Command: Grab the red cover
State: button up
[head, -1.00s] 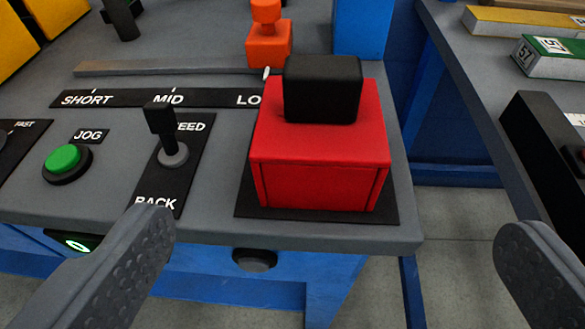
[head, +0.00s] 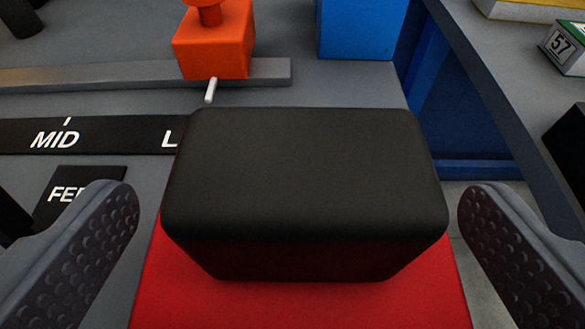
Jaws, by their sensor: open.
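The red cover (head: 300,306) is at the bottom centre of the head view, close to the camera, with its lower part out of frame. A black block-shaped handle (head: 305,180) sits on top of it and fills the middle of the view. My gripper (head: 300,210) is open, with one finger on the left and one on the right of the black handle. Gaps show between the handle and both fingers, and nothing is held.
An orange block (head: 213,45) sits on a grey rail (head: 110,75) behind the cover. A blue block (head: 362,28) stands at the back. The label strip (head: 100,136) lies left. Another grey surface (head: 490,70) is at right, past a gap showing floor.

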jog(key=shift+w+f, duration=0.2)
jog(key=shift+w, duration=0.4)
jog(key=c, duration=1.1)
